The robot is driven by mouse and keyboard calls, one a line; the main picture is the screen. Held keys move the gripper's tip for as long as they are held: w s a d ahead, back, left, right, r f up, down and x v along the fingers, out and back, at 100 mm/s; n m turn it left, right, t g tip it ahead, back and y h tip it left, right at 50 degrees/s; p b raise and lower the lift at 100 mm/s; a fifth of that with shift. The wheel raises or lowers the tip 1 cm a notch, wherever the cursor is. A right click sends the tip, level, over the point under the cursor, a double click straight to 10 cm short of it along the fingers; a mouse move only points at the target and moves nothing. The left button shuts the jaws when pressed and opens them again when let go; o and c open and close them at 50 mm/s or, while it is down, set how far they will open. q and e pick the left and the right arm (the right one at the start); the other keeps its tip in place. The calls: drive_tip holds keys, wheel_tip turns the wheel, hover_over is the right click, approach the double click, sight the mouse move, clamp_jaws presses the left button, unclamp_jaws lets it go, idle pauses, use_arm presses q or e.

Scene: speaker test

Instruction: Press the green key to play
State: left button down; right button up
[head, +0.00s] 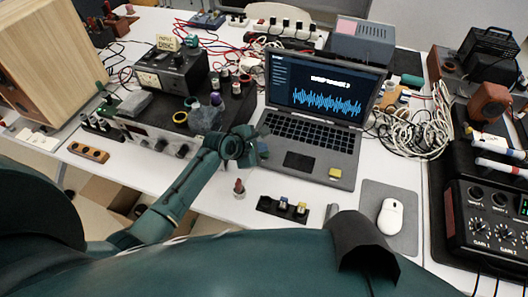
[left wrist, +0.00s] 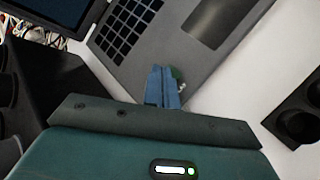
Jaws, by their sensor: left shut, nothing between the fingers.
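The laptop (head: 310,145) stands open on the white table with a blue waveform on its screen; its keyboard and touchpad also show in the left wrist view (left wrist: 150,58). My left gripper (head: 263,150) is shut and empty at the laptop's front left corner. In the left wrist view its blue fingers (left wrist: 162,86) are together over that corner. A small green piece, seemingly the green key (left wrist: 177,73), shows just beside and partly behind the fingertips. I cannot tell whether they touch it. In the head view the gripper hides it.
A yellow key (head: 335,173) sits on the laptop's front right. A black switch strip (head: 283,208) and a red-topped piece (head: 239,188) lie in front. A mouse (head: 390,216) rests on a grey pad to the right. Black instruments (head: 172,70) and cables crowd the back left.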

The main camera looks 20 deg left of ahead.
sight(261, 155)
use_arm(q)
drive_tip(key=shift+f, duration=0.45)
idle(0.5)
drive_tip(key=shift+r, duration=0.1)
drive_tip(key=shift+r+p, duration=0.7)
drive_tip(key=shift+p, duration=0.3)
wheel_tip(261, 155, up, 2)
drive_tip(key=shift+r, duration=1.95)
